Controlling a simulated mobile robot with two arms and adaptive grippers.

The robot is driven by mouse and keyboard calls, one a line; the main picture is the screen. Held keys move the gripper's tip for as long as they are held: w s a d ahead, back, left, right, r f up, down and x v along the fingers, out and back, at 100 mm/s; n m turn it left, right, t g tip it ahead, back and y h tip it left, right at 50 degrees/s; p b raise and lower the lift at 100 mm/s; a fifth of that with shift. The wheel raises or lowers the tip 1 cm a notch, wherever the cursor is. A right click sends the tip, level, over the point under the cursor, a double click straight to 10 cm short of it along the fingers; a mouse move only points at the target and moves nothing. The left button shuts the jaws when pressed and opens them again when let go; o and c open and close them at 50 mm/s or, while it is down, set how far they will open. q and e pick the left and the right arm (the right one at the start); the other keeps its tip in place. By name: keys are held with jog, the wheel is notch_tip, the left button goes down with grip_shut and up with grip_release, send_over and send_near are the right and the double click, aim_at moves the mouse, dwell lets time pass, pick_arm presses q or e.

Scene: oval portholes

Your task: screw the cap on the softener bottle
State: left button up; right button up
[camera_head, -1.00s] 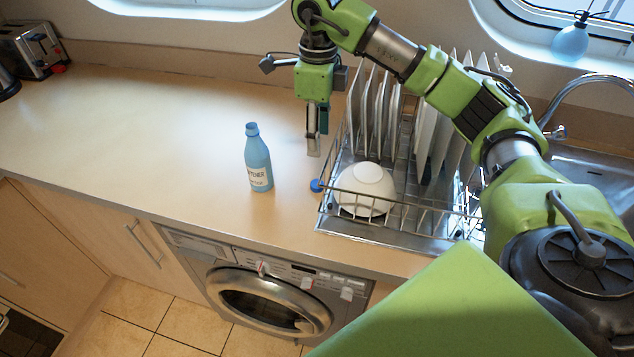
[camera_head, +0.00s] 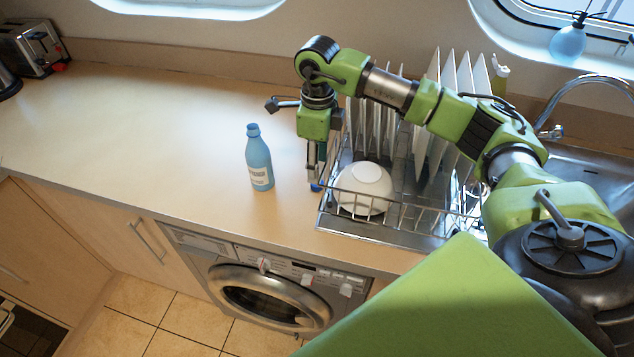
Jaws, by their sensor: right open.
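The blue softener bottle (camera_head: 258,165) stands upright on the wooden counter, with a white label on its front. A small blue cap (camera_head: 316,187) lies on the counter by the left edge of the dish rack, partly hidden by my fingers. My right gripper (camera_head: 315,175) points down from above, its fingertips at the cap. It is open, and I cannot tell whether the fingers touch the cap. The bottle is a short way to the left of the gripper. My left gripper is not in view.
The wire dish rack (camera_head: 380,238) stands just right of the gripper, holding a white bowl (camera_head: 365,187) and several upright plates (camera_head: 436,120). A sink with a tap (camera_head: 590,85) is further right. A toaster (camera_head: 28,48) stands far left. The counter left of the bottle is clear.

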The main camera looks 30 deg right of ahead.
jog(key=shift+f, duration=0.1)
notch_tip(320, 180, down, 4)
jog(key=shift+f+p, duration=0.25)
jog(key=shift+p, duration=0.5)
jog(key=shift+f, duration=0.45)
jog(key=c, duration=0.8)
